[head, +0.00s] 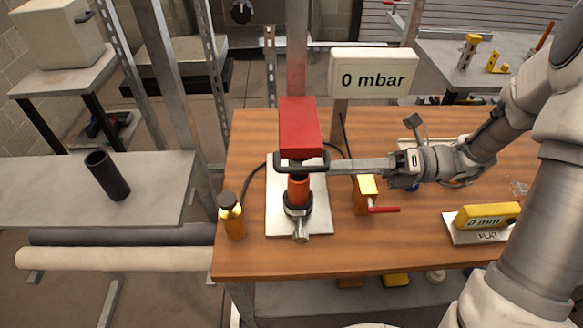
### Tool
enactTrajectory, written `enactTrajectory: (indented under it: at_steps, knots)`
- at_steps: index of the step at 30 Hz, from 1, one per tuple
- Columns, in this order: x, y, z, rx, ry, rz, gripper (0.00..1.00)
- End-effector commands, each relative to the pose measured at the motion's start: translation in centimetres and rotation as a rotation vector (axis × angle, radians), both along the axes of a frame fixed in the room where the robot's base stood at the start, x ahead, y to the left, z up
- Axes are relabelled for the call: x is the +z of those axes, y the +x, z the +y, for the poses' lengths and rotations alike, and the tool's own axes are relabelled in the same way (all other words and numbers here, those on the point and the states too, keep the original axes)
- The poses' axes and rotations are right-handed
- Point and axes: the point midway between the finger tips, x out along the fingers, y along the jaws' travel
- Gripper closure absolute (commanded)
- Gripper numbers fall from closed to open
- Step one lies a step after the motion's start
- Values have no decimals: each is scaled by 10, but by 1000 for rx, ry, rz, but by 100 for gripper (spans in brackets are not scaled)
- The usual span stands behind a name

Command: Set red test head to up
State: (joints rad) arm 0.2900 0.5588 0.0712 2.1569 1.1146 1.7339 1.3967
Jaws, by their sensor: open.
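The red test head (299,122) is a red block on a grey post at the middle of the wooden table, with a black bar handle (290,163) on its front. Below the handle an orange cylinder (299,190) stands upright in a black collar on a white plate (322,218). A gap between the red block and the cylinder cannot be made out behind the handle. My gripper (332,166) reaches in from the right, open, with its fingers at the right end of the handle. Whether the fingers touch the handle or surround it I cannot tell.
A display (373,80) behind the head reads 0 mbar. A yellow valve (367,194) with a red lever stands just right of the plate. A yellow bottle (232,217) is at the left, a yellow gauge (487,215) at the right. The table's front middle is clear.

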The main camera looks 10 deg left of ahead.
Motion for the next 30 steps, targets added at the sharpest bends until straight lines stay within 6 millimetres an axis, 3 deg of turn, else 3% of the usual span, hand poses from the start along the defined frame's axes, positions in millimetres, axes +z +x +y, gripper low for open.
enactTrajectory:
  at_steps: [6,12,18,26,30]
  knots:
    - [0,-13,47,4,0,0,53]
    - [0,-20,77,2,0,-1,53]
    - [0,-23,89,0,-1,-1,53]
    - [0,-23,90,-1,-1,-1,53]
    - [0,-23,90,-1,-1,-1,76]
